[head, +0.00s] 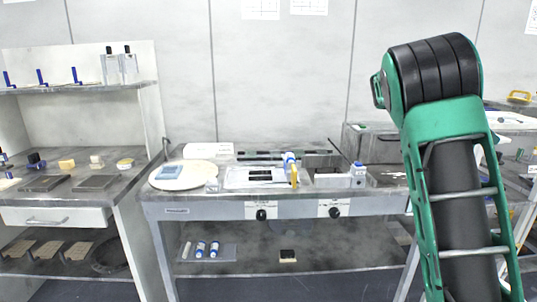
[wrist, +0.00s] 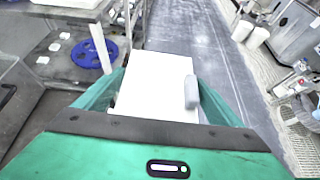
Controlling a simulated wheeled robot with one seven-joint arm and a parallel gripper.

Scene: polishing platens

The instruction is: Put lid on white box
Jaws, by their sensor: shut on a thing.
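In the wrist view my gripper (wrist: 158,98) is shut on a flat white rectangular piece (wrist: 152,80), which looks like the lid. A small grey rounded part (wrist: 191,92) is at the piece's right side. The gripper's green fingers lie on both sides of the piece. In the head view only my arm shows at the right; the gripper is not visible there. A white box-like thing (head: 208,150) stands at the back left of the middle bench. I cannot tell whether it is the task's white box.
The middle bench (head: 292,206) carries a round cream platen (head: 184,174), a white tray-like plate (head: 235,179) and a blue-and-white bottle (head: 290,161). A shelf unit (head: 75,87) stands left. In the wrist view a blue disc (wrist: 95,56) and open grey floor (wrist: 212,45) show.

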